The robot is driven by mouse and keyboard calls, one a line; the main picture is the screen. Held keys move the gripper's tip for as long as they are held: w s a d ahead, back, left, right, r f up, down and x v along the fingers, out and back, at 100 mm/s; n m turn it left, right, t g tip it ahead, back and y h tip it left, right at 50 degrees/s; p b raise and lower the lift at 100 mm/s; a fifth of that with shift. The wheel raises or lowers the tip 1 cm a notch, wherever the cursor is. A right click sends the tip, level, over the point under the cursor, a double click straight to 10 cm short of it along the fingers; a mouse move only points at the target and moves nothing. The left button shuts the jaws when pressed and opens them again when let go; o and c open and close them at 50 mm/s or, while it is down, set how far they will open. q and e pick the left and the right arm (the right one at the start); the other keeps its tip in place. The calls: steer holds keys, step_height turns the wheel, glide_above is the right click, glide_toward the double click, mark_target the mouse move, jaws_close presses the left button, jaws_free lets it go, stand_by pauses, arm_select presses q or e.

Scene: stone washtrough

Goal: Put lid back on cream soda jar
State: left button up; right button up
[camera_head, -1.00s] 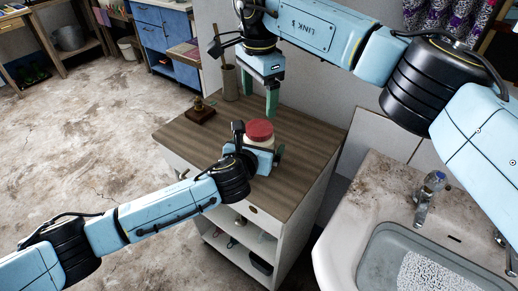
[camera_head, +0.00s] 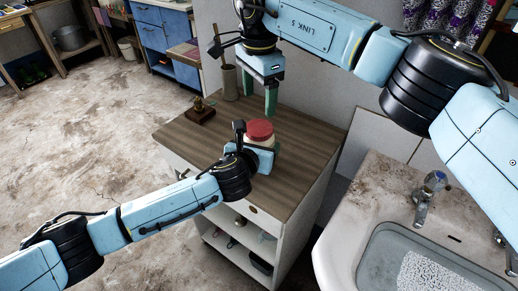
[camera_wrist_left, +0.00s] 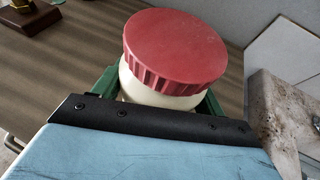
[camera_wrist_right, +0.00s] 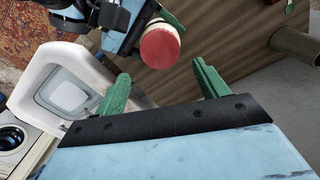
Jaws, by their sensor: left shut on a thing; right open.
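The cream soda jar (camera_head: 262,143) is a pale cream jar standing on the brown wooden cabinet top. Its red ribbed lid (camera_head: 261,131) is on its mouth. In the left wrist view the lid (camera_wrist_left: 176,48) covers the top of the jar body (camera_wrist_left: 155,90); I cannot tell whether it is fully seated. My left gripper (camera_head: 264,149) is shut around the jar body, green fingers on either side, below the lid. My right gripper (camera_head: 259,97) is open and empty above and behind the jar. In the right wrist view the lid (camera_wrist_right: 160,47) shows beyond its open fingers (camera_wrist_right: 162,88).
The wooden cabinet top (camera_head: 310,160) has free room right of the jar. A small brass-coloured figure on a dark base (camera_head: 201,112) and a tall brown holder (camera_head: 230,85) stand at its back left. A stone basin (camera_head: 350,220) with a tap (camera_head: 425,200) is at right.

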mark_target(259, 128)
steer(key=m, duration=0.4)
steer(key=shift+r, duration=0.1)
stand_by(0.3)
steer(key=shift+f, duration=4.05)
steer(key=c, duration=0.8)
steer(key=m, duration=0.6)
steer(key=shift+m, duration=0.3)
steer(key=m, duration=0.5)
steer(key=o, duration=1.1)
